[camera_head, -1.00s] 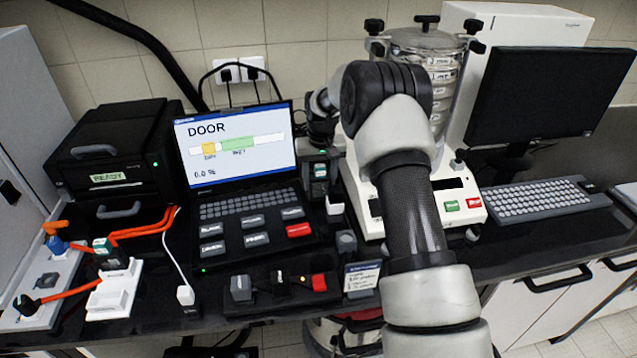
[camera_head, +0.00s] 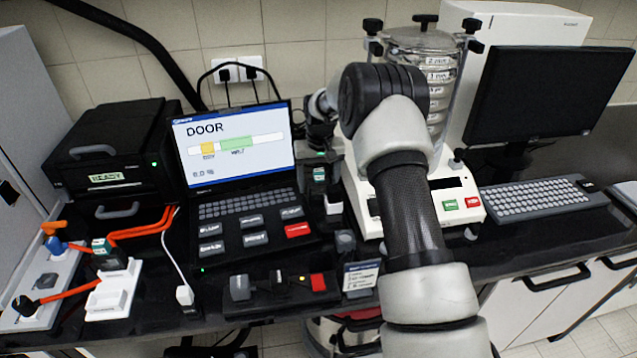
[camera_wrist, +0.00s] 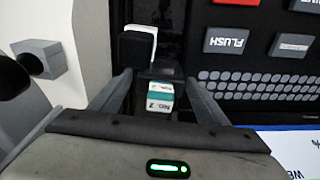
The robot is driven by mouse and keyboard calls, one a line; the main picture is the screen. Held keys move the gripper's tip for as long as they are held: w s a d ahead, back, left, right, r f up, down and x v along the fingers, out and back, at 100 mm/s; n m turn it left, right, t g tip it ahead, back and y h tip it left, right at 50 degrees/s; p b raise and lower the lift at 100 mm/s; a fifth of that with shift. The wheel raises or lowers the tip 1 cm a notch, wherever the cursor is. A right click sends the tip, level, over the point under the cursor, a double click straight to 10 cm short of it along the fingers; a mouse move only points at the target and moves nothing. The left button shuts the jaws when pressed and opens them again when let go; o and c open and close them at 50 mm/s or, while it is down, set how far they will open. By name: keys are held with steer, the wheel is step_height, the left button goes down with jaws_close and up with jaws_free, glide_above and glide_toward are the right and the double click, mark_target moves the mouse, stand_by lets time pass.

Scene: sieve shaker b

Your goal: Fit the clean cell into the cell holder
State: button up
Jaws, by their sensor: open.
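A small cell with a teal and white label reading "NO. 2" (camera_wrist: 160,96) is between the two fingers of my gripper (camera_wrist: 158,92) in the wrist view. The fingers are spread, with a gap on each side of it. It also shows in the head view (camera_head: 319,174), upright beside the laptop, below my dark wrist. A second cell with a similar label (camera_head: 103,246) is at the left, next to orange tubes. A white stepped block (camera_head: 115,290), which looks like the cell holder, is just in front of that second cell. Which cell is clean cannot be told.
A laptop (camera_head: 235,150) showing "DOOR" stands left of my gripper. A black block with a white piece (camera_wrist: 138,45) is close to the cell. The sieve shaker (camera_head: 425,90) stands behind my arm. Orange tubes (camera_head: 145,229) and a white cable cross the left bench.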

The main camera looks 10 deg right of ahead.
steer(key=r, duration=0.3)
steer(key=s+r, duration=0.1)
steer(key=r, duration=0.7)
steer(key=shift+s+r+b, duration=0.2)
steer(key=shift+b, duration=0.1)
steer(key=s+r+t, duration=0.2)
steer(key=s+r, duration=1.5)
steer(key=s+r+t, duration=0.1)
steer(key=s+r, duration=0.1)
steer(key=s, duration=1.1)
steer(key=shift+o, duration=0.4)
steer(key=s+f+t, duration=0.1)
steer(key=s+f, duration=0.1)
steer(key=s, duration=0.7)
steer(key=shift+f, duration=0.4)
steer(key=w+r, duration=0.5)
steer(key=w, duration=0.3)
steer(key=g, duration=0.5)
glide_above(316, 170)
step_height(316, 170, down, 13)
step_height(316, 170, down, 13)
steer(key=shift+r+b, duration=0.1)
steer(key=shift+b, duration=0.55)
steer(key=shift+d+f, duration=0.2)
steer(key=shift+f, duration=1.15)
steer(key=shift+d+f, duration=0.2)
steer(key=shift+f, duration=1.1)
steer(key=c, duration=1.3)
steer(key=shift+c, duration=0.7)
